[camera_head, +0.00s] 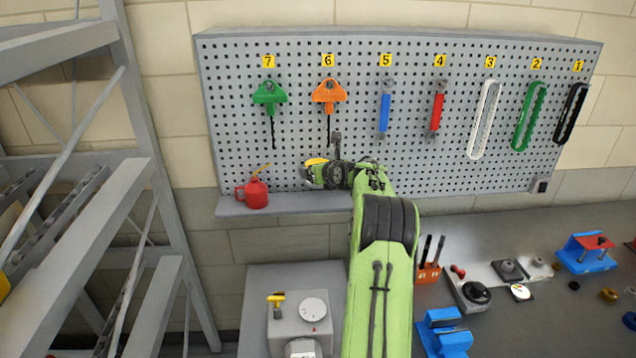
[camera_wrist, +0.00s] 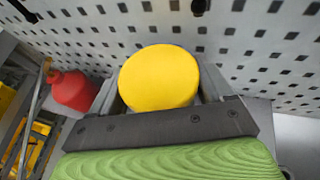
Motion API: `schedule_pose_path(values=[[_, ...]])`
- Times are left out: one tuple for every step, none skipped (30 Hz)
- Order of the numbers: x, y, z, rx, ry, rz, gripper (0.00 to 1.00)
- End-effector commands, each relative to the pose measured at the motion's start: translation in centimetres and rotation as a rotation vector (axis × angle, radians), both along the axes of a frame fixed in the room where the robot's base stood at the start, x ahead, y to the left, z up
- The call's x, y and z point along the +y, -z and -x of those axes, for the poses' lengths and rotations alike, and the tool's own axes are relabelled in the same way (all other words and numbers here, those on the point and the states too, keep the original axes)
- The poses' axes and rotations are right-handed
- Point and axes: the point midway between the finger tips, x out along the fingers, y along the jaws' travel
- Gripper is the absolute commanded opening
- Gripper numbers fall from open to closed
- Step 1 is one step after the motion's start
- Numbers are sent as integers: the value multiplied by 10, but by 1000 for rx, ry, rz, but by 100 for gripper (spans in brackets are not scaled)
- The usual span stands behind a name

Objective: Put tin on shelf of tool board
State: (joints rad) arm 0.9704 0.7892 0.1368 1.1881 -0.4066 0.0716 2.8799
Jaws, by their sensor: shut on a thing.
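A yellow-topped tin (camera_wrist: 159,77) sits between the fingers of my gripper (camera_wrist: 160,95) in the wrist view. My gripper is shut on it. In the head view the tin (camera_head: 316,161) shows as a small yellow patch at the end of my green arm, close to the pegboard. The tool board (camera_head: 450,165) is a grey perforated panel on the wall with a narrow grey shelf (camera_head: 290,203) along its lower left edge. My gripper (camera_head: 313,174) is above this shelf, right of a red oil can. Whether the tin touches the shelf cannot be told.
The red oil can (camera_head: 254,194) stands on the shelf's left part and shows left of my gripper in the wrist view (camera_wrist: 74,91). Tools hang under numbered labels, with an orange-handled one (camera_head: 329,94) above my gripper. A grey metal frame (camera_head: 150,180) stands at left.

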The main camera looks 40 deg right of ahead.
Motion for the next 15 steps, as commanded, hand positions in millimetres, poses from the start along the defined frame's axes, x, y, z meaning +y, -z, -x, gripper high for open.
schedule_pose_path(values=[[0, 7, 0, -1, 0, 0, 37], [0, 9, 0, -1, 0, 0, 37], [1, 16, 0, 0, -1, 0, 37], [1, 22, 0, 1, 0, -1, 37], [1, 29, 0, 2, 0, -2, 37], [1, 38, 1, 2, 0, -3, 37], [1, 44, 1, 2, 0, -2, 37], [1, 50, 1, 2, 0, -2, 37], [1, 55, 0, 1, 0, 0, 37], [0, 57, -1, 0, 0, 1, 37], [-1, 58, -3, -2, -1, 1, 37], [-2, 59, -3, -3, 0, 2, 37], [-2, 59, -3, -3, 0, 2, 37], [-2, 59, -3, -5, 0, 2, 37], [-2, 59, -3, -4, 0, 2, 37]])
